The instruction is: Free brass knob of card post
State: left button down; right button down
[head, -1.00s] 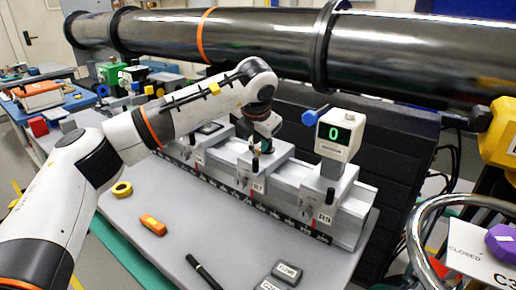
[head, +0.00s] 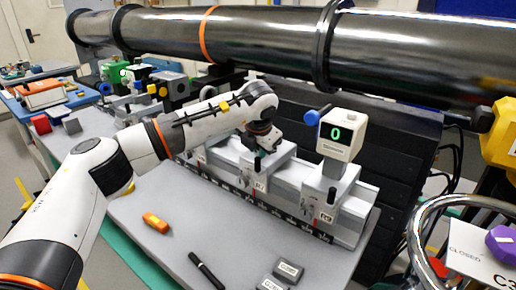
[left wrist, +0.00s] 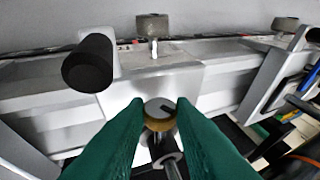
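In the left wrist view, the brass knob (left wrist: 160,116) has a pale grey round top with a dark slot and a brass rim. It sits between the green fingertips of my left gripper (left wrist: 161,108), one on each side. Whether they press on it is unclear. In the head view my left gripper (head: 263,138) points down behind the middle carriage (head: 256,172), labelled R7, and the knob is hidden. A black upright handle (left wrist: 88,62) stands left of the knob, clear of the fingers. No card can be made out. My right gripper is out of view.
A post with a green "0" display (head: 338,135) and blue knob stands on the R9 carriage to the right. A large dark pipe (head: 250,40) runs behind. An orange block (head: 155,222), a black pen (head: 206,270) and grey blocks (head: 288,270) lie on the bench.

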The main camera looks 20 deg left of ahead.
pick_arm(q)
jog(key=shift+a, duration=0.15)
jog(key=shift+w+a+r+n+g+h+p, duration=0.15)
jog(key=shift+g+h+p, duration=0.1)
jog(key=shift+h, duration=0.3)
jog(key=shift+s+f+n+g+h+p, duration=0.15)
jog(key=shift+g+h, duration=0.1)
jog(key=shift+h, duration=0.3)
jog(key=shift+w+a+r+g+h+p, duration=0.2)
jog(key=shift+g+h+p, duration=0.15)
jog(key=shift+h, duration=0.45)
jog(key=h, duration=0.1)
jog(key=h+p, duration=0.1)
jog(key=n+g+h+p, duration=0.1)
jog(key=shift+w+a+f+h, duration=0.1)
jog(key=shift+a+f+h, duration=0.05)
jog(key=shift+a+h, duration=0.2)
jog(key=shift+w+a+f+n+g+h+p, duration=0.15)
jog(key=shift+n+g+h+p, duration=0.25)
jog(key=shift+h, duration=0.55)
jog(key=c, duration=1.2)
grip_release()
jog(key=shift+c, duration=0.2)
